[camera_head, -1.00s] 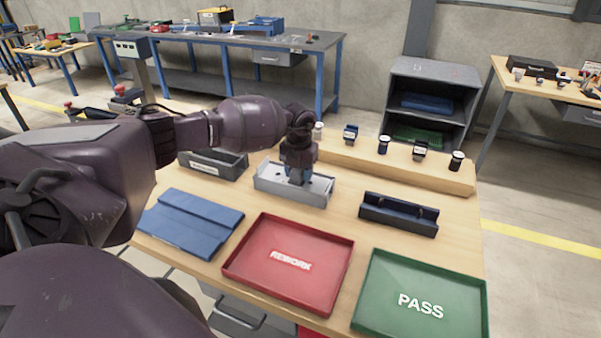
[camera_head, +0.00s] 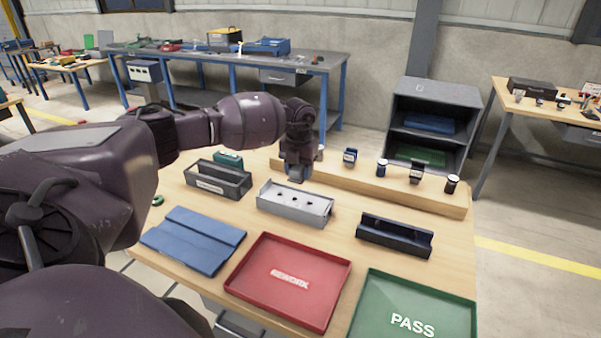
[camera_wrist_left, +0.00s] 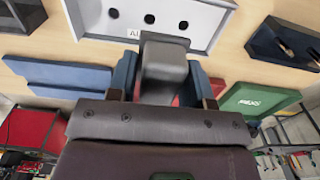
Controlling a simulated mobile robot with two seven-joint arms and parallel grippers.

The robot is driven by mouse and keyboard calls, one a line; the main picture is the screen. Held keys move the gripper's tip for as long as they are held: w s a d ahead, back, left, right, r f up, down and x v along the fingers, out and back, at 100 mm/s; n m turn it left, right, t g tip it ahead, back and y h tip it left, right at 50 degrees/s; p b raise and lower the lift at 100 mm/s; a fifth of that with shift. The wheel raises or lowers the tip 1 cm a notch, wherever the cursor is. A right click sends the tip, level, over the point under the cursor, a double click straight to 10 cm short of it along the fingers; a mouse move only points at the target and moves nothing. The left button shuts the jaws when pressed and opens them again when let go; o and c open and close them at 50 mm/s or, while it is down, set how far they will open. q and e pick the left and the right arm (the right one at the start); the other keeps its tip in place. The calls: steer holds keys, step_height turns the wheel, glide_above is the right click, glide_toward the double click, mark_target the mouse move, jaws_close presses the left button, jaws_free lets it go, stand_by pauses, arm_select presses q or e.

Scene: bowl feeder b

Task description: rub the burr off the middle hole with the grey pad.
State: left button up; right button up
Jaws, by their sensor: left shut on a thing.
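A grey metal part with raised ends and a row of three holes (camera_head: 268,202) stands mid-table; it also shows at the top of the wrist view (camera_wrist_left: 90,27). Its middle hole (camera_wrist_left: 149,19) is dark and round; I cannot make out a burr. My left gripper (camera_head: 299,176) hangs above the part's back edge, apart from the holed face. It is shut on the grey pad (camera_wrist_left: 165,62), a block whose end shows between the blue fingers in the wrist view. My right gripper is not in view.
In front lie a blue folded mat (camera_head: 190,240), a red REWORK tray (camera_head: 247,292) and a green PASS tray (camera_head: 390,285). A black open box (camera_head: 232,187) stands left, a dark cradle (camera_head: 392,237) right. A wooden ledge (camera_head: 400,184) with small items runs behind.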

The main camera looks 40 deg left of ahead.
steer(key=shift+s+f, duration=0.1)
